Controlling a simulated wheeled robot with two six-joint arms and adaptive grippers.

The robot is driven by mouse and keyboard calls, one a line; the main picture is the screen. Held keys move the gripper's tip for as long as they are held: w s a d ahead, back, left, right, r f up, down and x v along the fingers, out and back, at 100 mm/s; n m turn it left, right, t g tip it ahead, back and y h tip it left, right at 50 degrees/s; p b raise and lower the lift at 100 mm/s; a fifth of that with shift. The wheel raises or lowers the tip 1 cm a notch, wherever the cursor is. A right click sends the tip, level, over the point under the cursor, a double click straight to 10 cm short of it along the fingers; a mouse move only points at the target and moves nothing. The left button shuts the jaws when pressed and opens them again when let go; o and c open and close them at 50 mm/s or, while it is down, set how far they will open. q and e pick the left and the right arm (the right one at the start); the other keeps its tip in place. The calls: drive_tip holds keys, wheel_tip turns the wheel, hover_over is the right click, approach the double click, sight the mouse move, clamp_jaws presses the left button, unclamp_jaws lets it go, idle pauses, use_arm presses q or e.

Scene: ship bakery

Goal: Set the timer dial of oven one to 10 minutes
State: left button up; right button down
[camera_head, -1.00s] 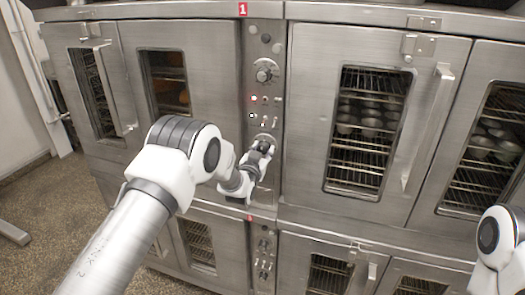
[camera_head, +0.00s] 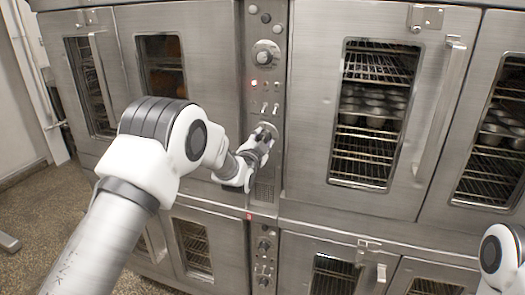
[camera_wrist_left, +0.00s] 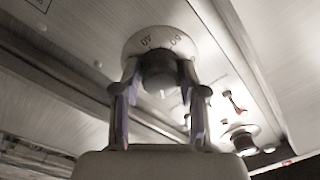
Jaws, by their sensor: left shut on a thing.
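The timer dial shows best in the left wrist view, as a pale ring (camera_wrist_left: 134,42) with numbers that look like 40 and 50 and a dark round knob (camera_wrist_left: 160,68) at its middle. My left gripper (camera_wrist_left: 158,82) has one finger on each side of this knob and is shut on it. A small light mark shows on the knob; the exact setting cannot be read. In the head view my left gripper (camera_head: 264,137) is at the lower dial on the oven's control panel (camera_head: 265,185) and hides most of it. My right gripper is out of view.
Above the held dial are another round knob (camera_head: 267,55), a lit red lamp (camera_head: 253,83) and small switches (camera_head: 270,108). Oven doors with windows flank the panel, and a long door handle (camera_head: 437,110) stands out on the right. A lower oven (camera_head: 225,250) is below.

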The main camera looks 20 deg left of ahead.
use_arm(q)
drive_tip(key=shift+r+m+b, duration=0.2)
drive_tip(key=shift+m+b, duration=0.7)
drive_tip(key=shift+m, duration=0.2)
drive_tip(key=shift+r, duration=0.2)
drive_tip(key=o, duration=1.1)
drive_tip(key=shift+w+f, duration=0.15)
drive_tip(key=shift+f, duration=0.1)
drive_tip(key=shift+m, duration=0.3)
drive_tip(key=s, duration=1.2)
drive_tip(key=shift+a+f, duration=0.1)
drive_tip(key=shift+f, duration=0.15)
